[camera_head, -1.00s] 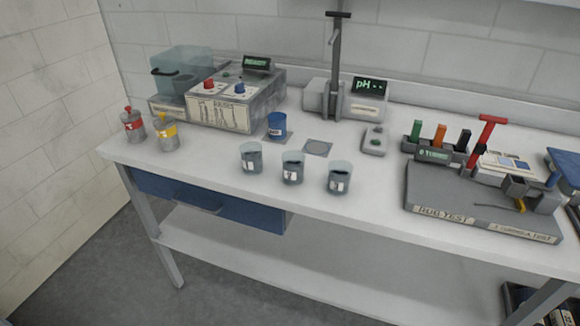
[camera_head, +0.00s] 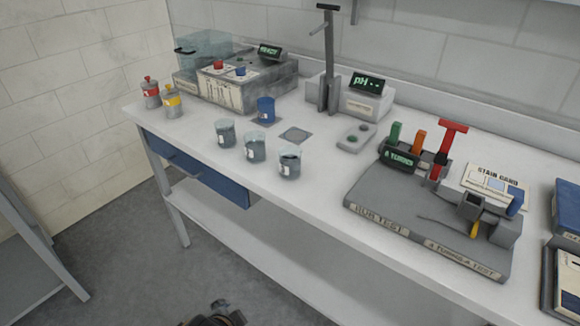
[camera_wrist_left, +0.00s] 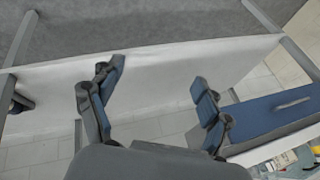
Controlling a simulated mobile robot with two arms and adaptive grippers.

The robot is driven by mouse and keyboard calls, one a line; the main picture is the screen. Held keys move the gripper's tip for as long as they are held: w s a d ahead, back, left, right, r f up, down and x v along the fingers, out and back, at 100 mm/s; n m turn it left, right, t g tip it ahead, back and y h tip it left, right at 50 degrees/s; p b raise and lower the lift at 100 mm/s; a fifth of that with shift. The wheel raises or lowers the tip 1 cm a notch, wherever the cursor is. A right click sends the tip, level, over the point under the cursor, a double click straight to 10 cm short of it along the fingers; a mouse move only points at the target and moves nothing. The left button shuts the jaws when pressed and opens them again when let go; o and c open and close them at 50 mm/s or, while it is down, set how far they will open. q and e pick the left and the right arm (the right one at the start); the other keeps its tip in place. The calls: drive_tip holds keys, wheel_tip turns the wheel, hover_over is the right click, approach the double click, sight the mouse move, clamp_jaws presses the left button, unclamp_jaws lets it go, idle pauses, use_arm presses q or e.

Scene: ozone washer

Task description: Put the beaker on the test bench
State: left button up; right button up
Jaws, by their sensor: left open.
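Three clear beakers with labels stand upright in a row near the bench's front edge in the head view: the left beaker (camera_head: 225,133), the middle beaker (camera_head: 255,147) and the right beaker (camera_head: 290,163). A blue cup (camera_head: 266,110) stands behind them on a grey pad. The white bench top (camera_head: 330,185) carries them all. My left gripper (camera_wrist_left: 158,75) is open and empty in the left wrist view, with the bench's lower shelf behind its fingers. A dark gripper part (camera_head: 215,315) shows at the head view's bottom edge, below and apart from the beakers. My right gripper is not identifiable.
A grey test board (camera_head: 430,220) with coloured tools fills the right side. A pH meter (camera_head: 350,95), an empty grey pad (camera_head: 296,135) and a grey washer box (camera_head: 235,82) stand behind. Red (camera_head: 151,93) and yellow (camera_head: 173,102) labelled bottles stand left. A blue drawer (camera_head: 195,165) hangs below.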

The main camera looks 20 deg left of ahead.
use_arm(q)
drive_tip(key=w+r+m+t+y, duration=0.2)
drive_tip(key=w+r+m+t, duration=0.2)
drive_tip(key=w+r+m, duration=0.3)
drive_tip(key=m+t, duration=0.8)
drive_tip(key=m, duration=1.2)
approach(289, 164)
drive_tip(key=w, duration=0.2)
drive_tip(key=w+a, duration=0.1)
drive_tip(key=w, duration=0.4)
drive_tip(key=shift+a+f, duration=0.4)
drive_tip(key=shift+w+a+r, duration=0.1)
drive_tip(key=shift+w+a, duration=0.05)
drive_tip(key=shift+w, duration=1.35)
drive_tip(key=shift+w+a+r, duration=0.1)
drive_tip(key=shift+w+a, duration=0.1)
drive_tip(key=shift+w, duration=1.25)
drive_tip(key=shift+s, duration=0.1)
drive_tip(key=shift+c, duration=0.5)
drive_tip(key=c, duration=1.4)
drive_tip(key=shift+r, duration=0.15)
clamp_jaws()
